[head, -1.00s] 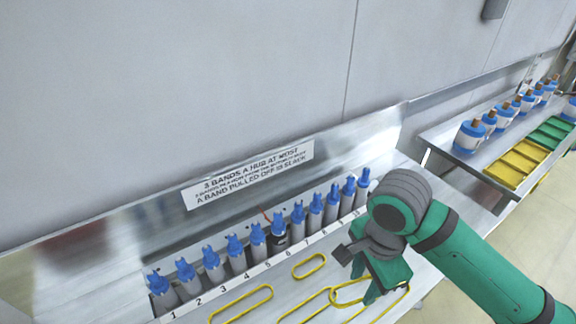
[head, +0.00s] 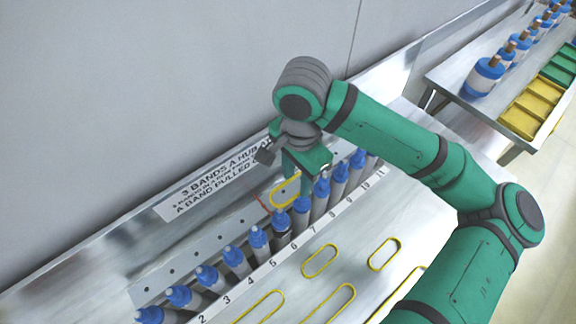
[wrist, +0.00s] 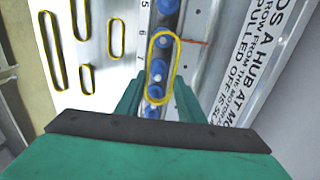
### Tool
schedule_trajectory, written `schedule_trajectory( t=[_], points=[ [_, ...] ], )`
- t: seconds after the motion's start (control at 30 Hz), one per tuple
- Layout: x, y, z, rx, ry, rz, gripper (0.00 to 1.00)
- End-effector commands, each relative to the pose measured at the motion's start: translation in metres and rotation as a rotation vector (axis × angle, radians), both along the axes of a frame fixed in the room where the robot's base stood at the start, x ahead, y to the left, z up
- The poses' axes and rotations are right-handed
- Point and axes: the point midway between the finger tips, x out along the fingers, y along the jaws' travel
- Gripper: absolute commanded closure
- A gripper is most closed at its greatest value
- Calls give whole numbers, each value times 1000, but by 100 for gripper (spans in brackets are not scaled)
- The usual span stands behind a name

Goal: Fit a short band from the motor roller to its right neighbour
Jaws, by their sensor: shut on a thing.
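My gripper (head: 295,184) is shut on a yellow band (head: 284,193) above the row of blue-topped rollers. The band also shows in the wrist view (wrist: 176,62), stretching forward from between the fingertips (wrist: 158,100), with blue roller tops seen through its loop. In the head view the band hangs higher than the tops, apart from them. The roller by the red wire, which looks like the motor roller (head: 282,220), stands at label 6, just below the band. Its right neighbour (head: 301,205) stands at label 7, partly under the gripper.
Several loose yellow bands lie on the metal table in front of the row, including a short one (head: 320,261) and another (head: 384,254). A sign (head: 215,183) and metal back wall stand close behind. A side table (head: 460,95) holds blue-and-white spools and trays.

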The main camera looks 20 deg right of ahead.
Motion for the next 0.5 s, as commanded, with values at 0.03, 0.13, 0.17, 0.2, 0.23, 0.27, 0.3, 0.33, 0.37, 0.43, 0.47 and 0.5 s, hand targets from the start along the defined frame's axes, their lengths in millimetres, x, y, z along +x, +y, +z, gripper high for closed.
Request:
schedule_trajectory(
  t=[0.03,0.13,0.17,0.2,0.23,0.27,0.3,0.33,0.37,0.43,0.47,0.5],
  points=[
    [0,1,-1,1,0,1,86],
    [1,2,-5,1,-1,5,86],
    [1,2,-7,1,-1,6,86],
    [1,3,-9,1,-1,7,86],
    [1,3,-11,1,-1,7,86],
    [1,3,-12,2,1,7,86],
    [1,3,-15,1,0,7,86],
    [1,2,-17,1,0,6,86],
    [1,2,-19,0,-1,6,86],
    [0,2,-23,1,-1,4,86],
    [0,2,-24,1,-1,4,86],
    [0,1,-27,1,-1,3,86]
  ],
)
